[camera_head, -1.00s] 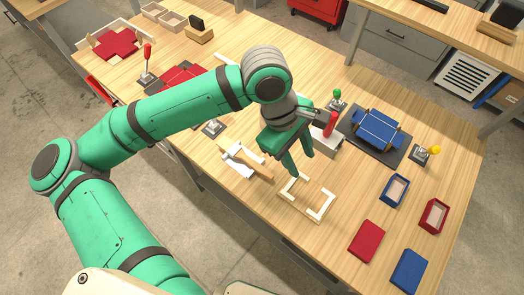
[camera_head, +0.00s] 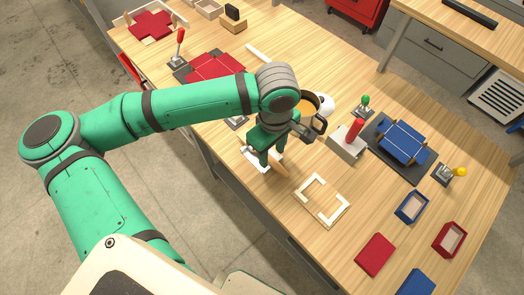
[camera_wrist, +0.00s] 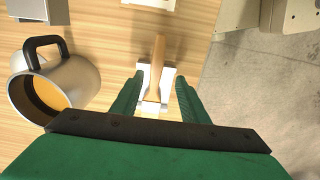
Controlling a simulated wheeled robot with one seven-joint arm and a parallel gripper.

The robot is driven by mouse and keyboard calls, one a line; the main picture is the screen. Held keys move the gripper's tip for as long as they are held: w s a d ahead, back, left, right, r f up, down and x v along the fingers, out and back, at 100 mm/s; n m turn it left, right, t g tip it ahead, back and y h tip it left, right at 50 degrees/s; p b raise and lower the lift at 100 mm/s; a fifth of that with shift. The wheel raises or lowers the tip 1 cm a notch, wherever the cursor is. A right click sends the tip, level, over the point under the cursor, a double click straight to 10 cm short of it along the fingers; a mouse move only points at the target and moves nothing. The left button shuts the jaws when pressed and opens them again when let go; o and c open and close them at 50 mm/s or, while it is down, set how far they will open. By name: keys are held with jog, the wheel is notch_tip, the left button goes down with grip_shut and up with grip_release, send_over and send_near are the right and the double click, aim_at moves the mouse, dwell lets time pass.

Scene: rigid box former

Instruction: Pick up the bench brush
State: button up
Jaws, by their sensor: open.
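The bench brush has a wooden handle, seen in the wrist view (camera_wrist: 157,62) and partly in the head view (camera_head: 282,170). It lies on the wooden table with white parts around it; I cannot tell whether these are bristles or a rest. My gripper (camera_wrist: 157,92) points down over the brush, also in the head view (camera_head: 267,161). Its two green fingers are open, one on each side of the handle's near part. No contact is clear. The brush's near end is hidden behind the gripper body, and the fingers cover part of it in the head view.
A metal mug (camera_wrist: 72,83) with orange-brown contents stands close left of my gripper in the wrist view. A cream square frame (camera_head: 309,186) lies beside the brush. A grey block with a red handle (camera_head: 353,132) and a blue box form (camera_head: 401,143) stand farther right.

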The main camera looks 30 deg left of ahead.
aim_at(273, 160)
jog(key=shift+w+f, duration=0.2)
jog(key=shift+f, duration=0.95)
jog(key=shift+w+f, duration=0.15)
jog(key=shift+f, duration=0.95)
jog(key=shift+w, duration=0.1)
grip_shut()
jog(key=shift+r, duration=0.1)
jog(key=shift+r, duration=0.6)
jog(key=s+a+r, duration=0.2)
jog(key=s+r, duration=0.3)
jog(key=s, duration=0.1)
jog(key=s+a+r, duration=0.3)
jog(key=s+r, duration=0.3)
jog(key=shift+s+a+r, duration=0.3)
